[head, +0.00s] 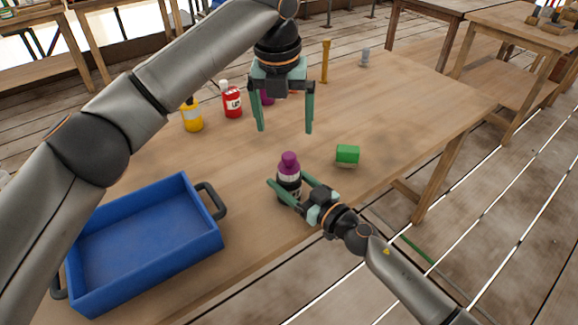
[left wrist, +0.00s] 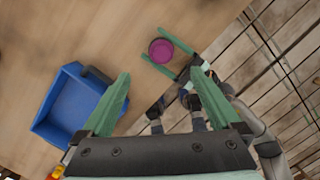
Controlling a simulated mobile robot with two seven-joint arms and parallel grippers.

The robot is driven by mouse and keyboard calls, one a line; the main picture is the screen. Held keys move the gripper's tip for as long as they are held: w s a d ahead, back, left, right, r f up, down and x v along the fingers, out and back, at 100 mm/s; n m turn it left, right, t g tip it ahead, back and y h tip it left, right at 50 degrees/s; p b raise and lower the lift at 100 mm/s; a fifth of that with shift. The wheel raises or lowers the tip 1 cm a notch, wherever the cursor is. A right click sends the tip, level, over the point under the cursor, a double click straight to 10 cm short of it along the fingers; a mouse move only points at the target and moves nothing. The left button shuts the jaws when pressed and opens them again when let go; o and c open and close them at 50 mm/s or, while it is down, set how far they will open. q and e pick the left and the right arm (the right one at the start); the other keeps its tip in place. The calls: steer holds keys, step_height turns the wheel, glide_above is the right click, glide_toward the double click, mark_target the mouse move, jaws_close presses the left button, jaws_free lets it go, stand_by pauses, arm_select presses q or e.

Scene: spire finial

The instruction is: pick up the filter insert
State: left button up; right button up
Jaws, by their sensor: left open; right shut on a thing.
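A dark bottle with a pale label (head: 288,178) and a purple top (head: 289,160) stands upright near the table's front edge. My right gripper (head: 287,186) is shut on this bottle, one finger on each side. My left gripper (head: 286,130) is open and empty, pointing down above and behind the bottle. In the left wrist view the purple top (left wrist: 161,50) shows as a round shape beyond the open left fingers (left wrist: 160,75). I cannot tell for certain which thing is the filter insert.
A blue tray (head: 215,240) with dark handles stands at the front left. A green block (head: 347,154) lies right of the bottle. A yellow bottle (head: 192,117), a red bottle (head: 231,100), a wooden post (head: 325,62) and a small grey item (head: 365,57) stand farther back. The table's right side is clear.

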mark_target(289, 156)
arm_select(q)
steer(key=shift+m, duration=0.3)
steer(key=f, duration=0.5)
steer(key=shift+w+d+f, duration=0.1)
steer(key=shift+w+f, duration=0.3)
steer(key=shift+w+d+f, duration=0.1)
steer(key=shift+w+f, duration=0.05)
steer(key=shift+f, duration=0.8)
steer(key=shift+w+d+f, duration=0.15)
steer(key=shift+f, duration=0.8)
steer(key=shift+w+d+f, duration=0.1)
steer(key=shift+w+f, duration=0.05)
steer(key=shift+f, duration=0.8)
steer(key=c, duration=1.4)
